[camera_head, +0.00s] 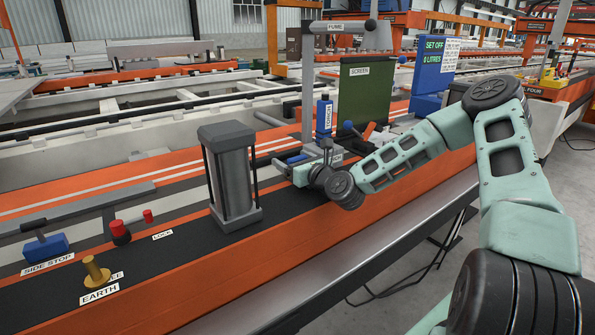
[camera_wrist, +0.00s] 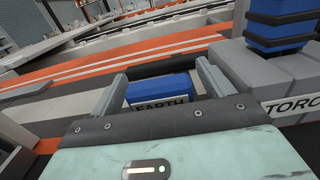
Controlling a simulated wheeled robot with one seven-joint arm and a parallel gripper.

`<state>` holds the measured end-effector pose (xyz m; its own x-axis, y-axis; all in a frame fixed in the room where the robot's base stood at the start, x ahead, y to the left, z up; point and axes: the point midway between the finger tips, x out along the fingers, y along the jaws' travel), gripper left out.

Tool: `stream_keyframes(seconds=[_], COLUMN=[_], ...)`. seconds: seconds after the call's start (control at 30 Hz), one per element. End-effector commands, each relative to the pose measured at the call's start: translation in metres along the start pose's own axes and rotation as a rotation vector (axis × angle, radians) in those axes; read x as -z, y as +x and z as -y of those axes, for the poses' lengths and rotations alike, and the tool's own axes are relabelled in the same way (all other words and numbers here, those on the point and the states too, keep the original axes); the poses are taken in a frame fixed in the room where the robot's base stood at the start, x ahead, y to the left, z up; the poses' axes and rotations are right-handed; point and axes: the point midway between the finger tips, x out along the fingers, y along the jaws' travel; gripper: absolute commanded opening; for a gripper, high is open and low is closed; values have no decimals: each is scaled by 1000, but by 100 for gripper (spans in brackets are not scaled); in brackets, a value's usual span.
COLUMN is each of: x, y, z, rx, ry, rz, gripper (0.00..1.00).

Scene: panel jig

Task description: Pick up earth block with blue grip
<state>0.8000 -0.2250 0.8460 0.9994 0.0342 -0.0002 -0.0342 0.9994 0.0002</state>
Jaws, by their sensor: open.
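The earth block's blue grip (camera_wrist: 160,88) shows in the wrist view, with a white EARTH label on its near side, partly cut off by the gripper body. My gripper (camera_wrist: 162,72) is open, with one finger on each side of the blue grip. A gap shows at the left finger; I cannot tell whether the right finger touches. In the head view my gripper (camera_head: 300,172) is low at the bench, beside a small blue piece (camera_head: 297,158) that looks like the same grip, mostly hidden.
A blue torch (camera_head: 324,118) stands close by, also at the wrist view's upper right (camera_wrist: 280,28). A green screen (camera_head: 362,95) stands behind. A grey-framed block (camera_head: 232,178) stands left of my gripper. A yellow peg (camera_head: 95,271) stands by another EARTH label.

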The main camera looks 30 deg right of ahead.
Motion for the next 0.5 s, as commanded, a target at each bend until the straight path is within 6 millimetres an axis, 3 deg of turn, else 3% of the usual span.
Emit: stream_keyframes(seconds=[0.07,0.1,0.3,0.5], x=[0,0,0,-1], y=[0,0,0,0], z=[0,0,0,0], rx=[0,0,0,0], ry=[0,0,0,-1], rz=[0,0,0,3], gripper=[80,74,19,17])
